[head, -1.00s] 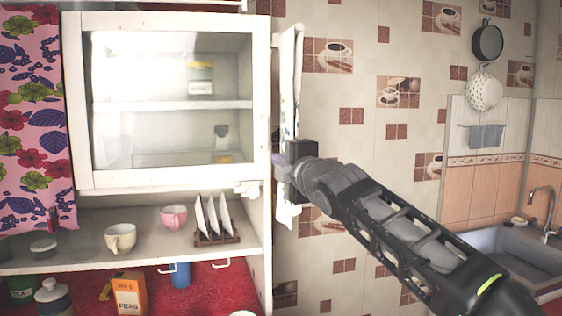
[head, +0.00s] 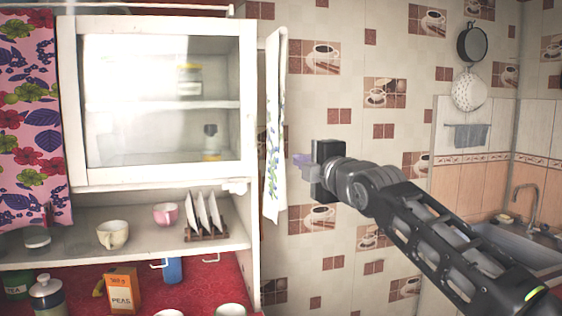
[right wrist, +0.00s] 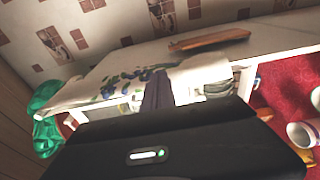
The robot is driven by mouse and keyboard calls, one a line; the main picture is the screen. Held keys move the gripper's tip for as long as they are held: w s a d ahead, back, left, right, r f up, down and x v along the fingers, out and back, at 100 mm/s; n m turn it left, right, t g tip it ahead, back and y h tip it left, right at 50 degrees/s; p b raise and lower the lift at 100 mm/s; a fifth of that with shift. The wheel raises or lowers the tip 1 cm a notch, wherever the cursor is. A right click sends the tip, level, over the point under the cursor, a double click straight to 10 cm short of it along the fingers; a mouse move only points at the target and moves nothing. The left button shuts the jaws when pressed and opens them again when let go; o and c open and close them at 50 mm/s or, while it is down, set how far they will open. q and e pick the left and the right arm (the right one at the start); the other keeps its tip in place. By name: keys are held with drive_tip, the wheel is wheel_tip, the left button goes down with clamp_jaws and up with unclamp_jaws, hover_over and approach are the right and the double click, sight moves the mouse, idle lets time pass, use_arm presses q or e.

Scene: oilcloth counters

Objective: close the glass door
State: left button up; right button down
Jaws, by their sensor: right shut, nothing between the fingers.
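The glass door (head: 160,173) has a white frame and a clear pane. It is on the upper part of the white cabinet at the left of the head view. It looks shut or nearly shut against the cabinet front; I cannot tell if a small gap is left. Shelves with jars show through the glass. My right gripper (head: 302,160) is shut and empty, to the right of the door and of the hanging towel, apart from the door. Its fingers also show in the right wrist view (right wrist: 158,92), in front of the towel. My left gripper is not in view.
A white embroidered towel (head: 275,130) hangs beside the cabinet. Cups, a plate rack (head: 207,233) and a peas box (head: 121,290) stand below the door. A flowered curtain (head: 28,120) hangs at the left. A sink (head: 520,245) is at the far right.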

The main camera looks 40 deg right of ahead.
drive_tip(key=shift+s+d, duration=1.1)
drive_tip(key=shift+d, duration=0.1)
drive_tip(key=shift+f, duration=0.1)
